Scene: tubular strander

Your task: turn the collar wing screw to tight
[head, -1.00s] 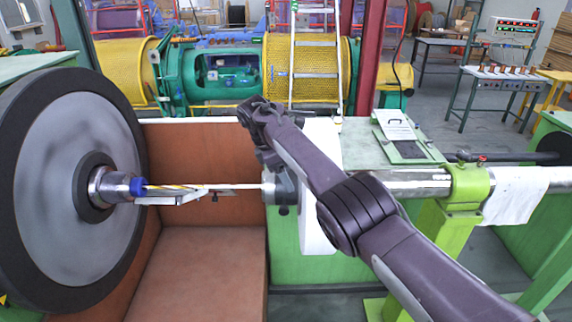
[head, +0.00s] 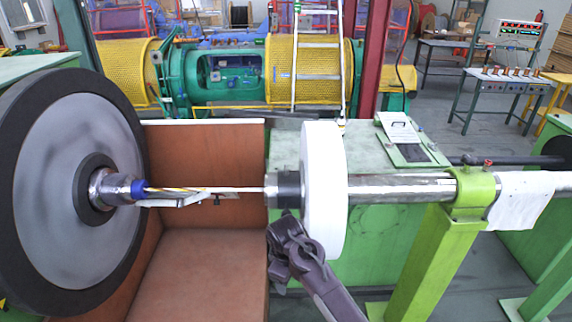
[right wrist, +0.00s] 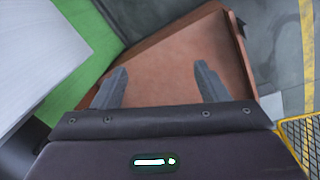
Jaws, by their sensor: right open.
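The dark collar (head: 286,187) sits on the shaft against the left face of the white disc (head: 324,190). The wing screw cannot be made out now; my right wrist covers the area just below the collar. My right gripper (head: 283,232) is below the collar and in front of the disc's lower left edge, its fingertips unclear in the head view. In the right wrist view my right gripper (right wrist: 158,85) is open, with nothing between its two fingers. The white disc (right wrist: 35,50) fills the upper left there. My left gripper is not in view.
A big black-rimmed wheel (head: 70,190) stands at left, with a thin rod (head: 240,189) running from its hub to the collar. A brown box (head: 205,265) lies below. A green post (head: 435,240) carries the steel shaft (head: 400,186) at right.

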